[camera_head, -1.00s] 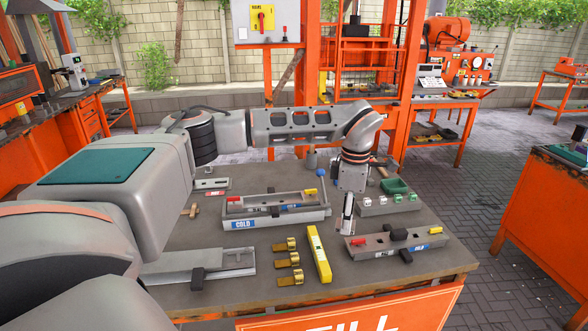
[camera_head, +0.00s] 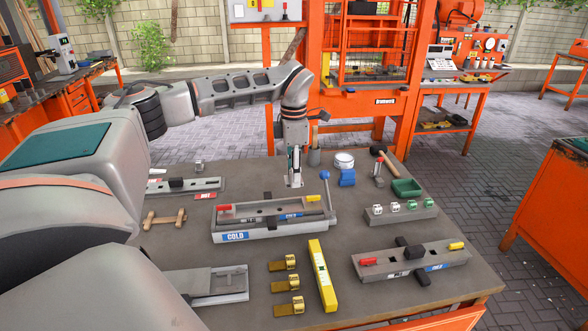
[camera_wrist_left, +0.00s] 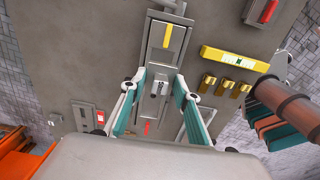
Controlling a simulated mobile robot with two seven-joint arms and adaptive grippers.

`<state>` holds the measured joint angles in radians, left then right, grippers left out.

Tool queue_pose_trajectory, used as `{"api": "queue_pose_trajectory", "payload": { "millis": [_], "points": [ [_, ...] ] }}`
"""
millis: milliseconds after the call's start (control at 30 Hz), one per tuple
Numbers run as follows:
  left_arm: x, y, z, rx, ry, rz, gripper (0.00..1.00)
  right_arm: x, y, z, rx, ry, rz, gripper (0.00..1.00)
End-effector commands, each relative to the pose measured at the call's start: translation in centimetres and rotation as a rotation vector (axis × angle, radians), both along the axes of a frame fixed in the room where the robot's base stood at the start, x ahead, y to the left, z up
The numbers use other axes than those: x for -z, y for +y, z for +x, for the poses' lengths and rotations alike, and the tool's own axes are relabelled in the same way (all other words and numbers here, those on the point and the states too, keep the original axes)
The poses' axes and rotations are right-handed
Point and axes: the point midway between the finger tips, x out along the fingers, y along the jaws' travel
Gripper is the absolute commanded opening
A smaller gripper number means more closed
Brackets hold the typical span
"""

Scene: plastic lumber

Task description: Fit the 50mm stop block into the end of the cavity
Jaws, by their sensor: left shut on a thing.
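My left gripper (camera_head: 294,182) points down behind and above the long grey mould marked COLD (camera_head: 262,232). It is shut on a small light grey block (camera_wrist_left: 158,88), which shows between the fingers in the left wrist view; its size mark cannot be read. The COLD mould has a long channel with a red piece (camera_head: 224,210) at its left end and a yellow piece (camera_head: 313,199) at its right end. The mould also shows in the left wrist view (camera_wrist_left: 151,52), below the fingers. My right gripper is not in view.
A yellow level (camera_head: 322,275) and brass clamps (camera_head: 285,286) lie in front.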

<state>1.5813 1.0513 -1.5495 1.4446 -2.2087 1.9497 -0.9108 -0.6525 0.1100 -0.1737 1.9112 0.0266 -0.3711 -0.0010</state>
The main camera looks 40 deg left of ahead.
Motion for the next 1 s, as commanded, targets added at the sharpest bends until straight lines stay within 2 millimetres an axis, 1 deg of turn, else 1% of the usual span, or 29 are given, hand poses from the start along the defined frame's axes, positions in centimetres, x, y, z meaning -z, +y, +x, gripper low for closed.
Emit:
{"api": "queue_pose_trajectory", "payload": {
  "millis": [367,567,800,1000],
  "points": [
    [0.2,-0.1,0.1,0.000,0.001,0.000,0.07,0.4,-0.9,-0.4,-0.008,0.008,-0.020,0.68],
    [1.8,-0.1,0.0,0.000,0.003,0.000,0.07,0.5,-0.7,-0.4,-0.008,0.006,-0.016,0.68],
    [4.4,-0.1,0.0,-0.001,0.003,0.000,0.07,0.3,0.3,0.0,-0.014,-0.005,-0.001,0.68],
    [6.0,-0.1,0.1,0.000,0.002,-0.001,0.07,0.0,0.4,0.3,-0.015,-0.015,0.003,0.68]
  ]
}}
